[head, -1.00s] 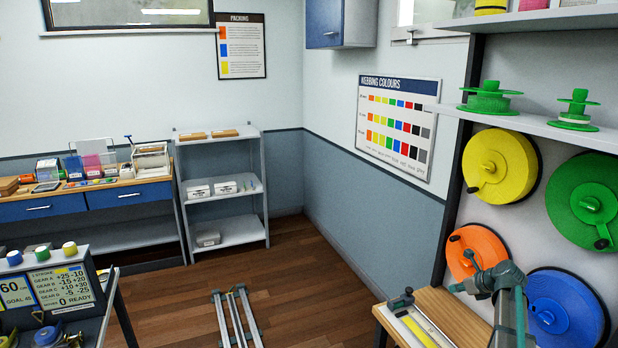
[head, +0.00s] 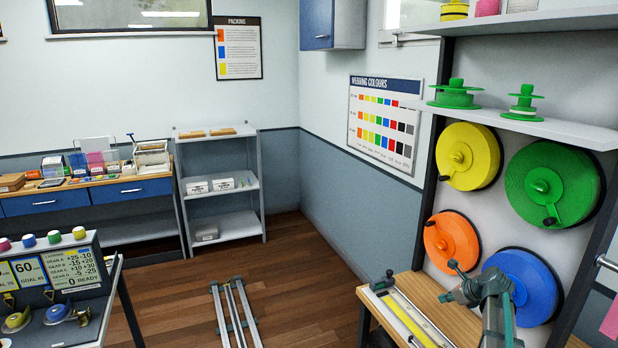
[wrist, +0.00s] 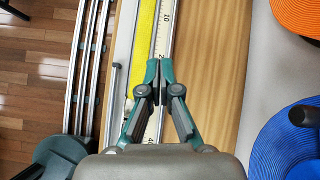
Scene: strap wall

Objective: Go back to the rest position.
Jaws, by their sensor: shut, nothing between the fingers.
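My gripper (wrist: 160,72) shows in the wrist view with its dark green fingertips together and nothing between them. It points down over the ruler (wrist: 166,30) and the yellow strip (wrist: 142,45) on the wooden bench. In the head view my gripper (head: 447,282) is at the lower right, in front of the blue reel (head: 533,285) and close to the orange reel (head: 450,243). The gap between the fingertips and the bench cannot be judged.
The wooden bench (head: 420,290) stands below the reel wall. Yellow (head: 467,157) and green (head: 545,180) reels hang above. Floor rails (head: 234,315) run through the middle. A machine with a display (head: 60,270) stands at the lower left. The floor between is clear.

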